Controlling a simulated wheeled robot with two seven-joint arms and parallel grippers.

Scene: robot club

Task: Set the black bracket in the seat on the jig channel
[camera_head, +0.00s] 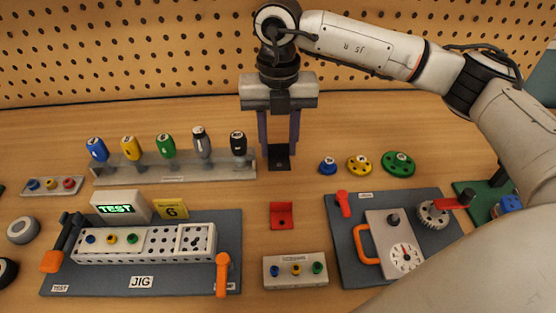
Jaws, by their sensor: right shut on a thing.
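My right gripper (279,140) hangs from the arm coming in at the upper right, its fingers pointing down behind the tool rack's right end. It is shut on the black bracket (279,162), which shows between and below the fingertips; I cannot tell if the bracket touches the table. The jig channel (130,255) is a white perforated bar on the grey JIG mat at the lower left. A framed square with dark holes, apparently the seat (197,238), is at its right end, with nothing set on it. My left gripper is not in view.
A red bracket (282,215) lies mid-table. A rack of screwdrivers (175,172) stands behind the jig, with a TEST display (117,208) and a yellow card (171,208) between. An orange-handled clamp (222,270) flanks the channel. Coloured gears (359,166) lie right of the gripper.

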